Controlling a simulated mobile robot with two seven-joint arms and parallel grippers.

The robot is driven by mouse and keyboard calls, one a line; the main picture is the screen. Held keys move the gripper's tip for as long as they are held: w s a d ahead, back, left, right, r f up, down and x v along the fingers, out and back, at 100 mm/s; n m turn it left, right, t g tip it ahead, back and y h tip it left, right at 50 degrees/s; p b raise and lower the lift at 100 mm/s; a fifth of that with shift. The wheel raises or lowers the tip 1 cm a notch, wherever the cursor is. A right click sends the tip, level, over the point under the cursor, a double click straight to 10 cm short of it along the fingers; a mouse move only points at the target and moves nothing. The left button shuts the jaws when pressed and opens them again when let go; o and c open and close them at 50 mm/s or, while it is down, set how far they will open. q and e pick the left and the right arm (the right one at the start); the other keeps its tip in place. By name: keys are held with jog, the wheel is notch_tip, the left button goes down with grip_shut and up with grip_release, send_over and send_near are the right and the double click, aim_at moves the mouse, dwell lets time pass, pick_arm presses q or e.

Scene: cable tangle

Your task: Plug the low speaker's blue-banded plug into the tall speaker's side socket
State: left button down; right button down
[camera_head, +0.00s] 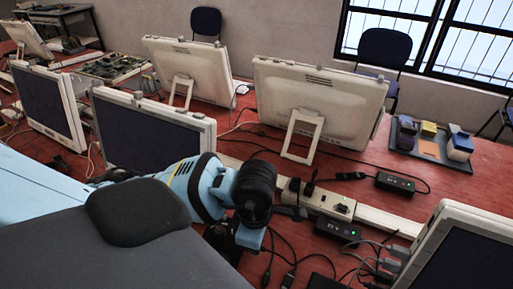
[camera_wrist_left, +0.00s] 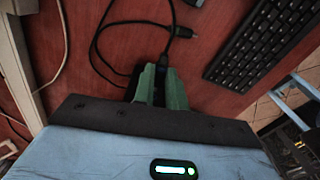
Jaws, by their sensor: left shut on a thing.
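My left gripper (camera_wrist_left: 162,72) has its two green fingers close together over the red tabletop in the left wrist view. It is shut on a black cable end (camera_wrist_left: 163,62), mostly hidden between the fingers. I cannot see a blue band on it. I cannot make out the low speaker, the tall speaker or the side socket in either view. My right gripper is not in view.
A power strip (camera_head: 322,203), a black adapter (camera_head: 395,183) and an adapter with a green light (camera_head: 338,231) lie right of my wrist among loose cables. Monitors (camera_head: 318,100) stand around. A grey tray (camera_head: 405,163) holds small blocks. A keyboard (camera_wrist_left: 262,45) lies right of my fingers.

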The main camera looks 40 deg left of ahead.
pick_arm(q)
jog(key=shift+a, duration=0.1)
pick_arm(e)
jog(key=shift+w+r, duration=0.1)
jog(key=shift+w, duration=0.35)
pick_arm(q)
jog(key=shift+s+a, duration=0.35)
jog(key=shift+a, duration=0.2)
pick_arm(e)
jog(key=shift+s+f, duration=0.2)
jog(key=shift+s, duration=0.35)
pick_arm(q)
jog(key=shift+s+a, duration=0.1)
jog(key=shift+a, duration=0.15)
jog(key=shift+s+a, duration=0.15)
jog(key=shift+a, duration=0.15)
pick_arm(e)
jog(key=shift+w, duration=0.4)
pick_arm(q)
jog(key=shift+s+a, duration=0.15)
jog(key=shift+a, duration=0.05)
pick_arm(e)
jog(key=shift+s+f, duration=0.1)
pick_arm(q)
jog(key=shift+f, duration=0.1)
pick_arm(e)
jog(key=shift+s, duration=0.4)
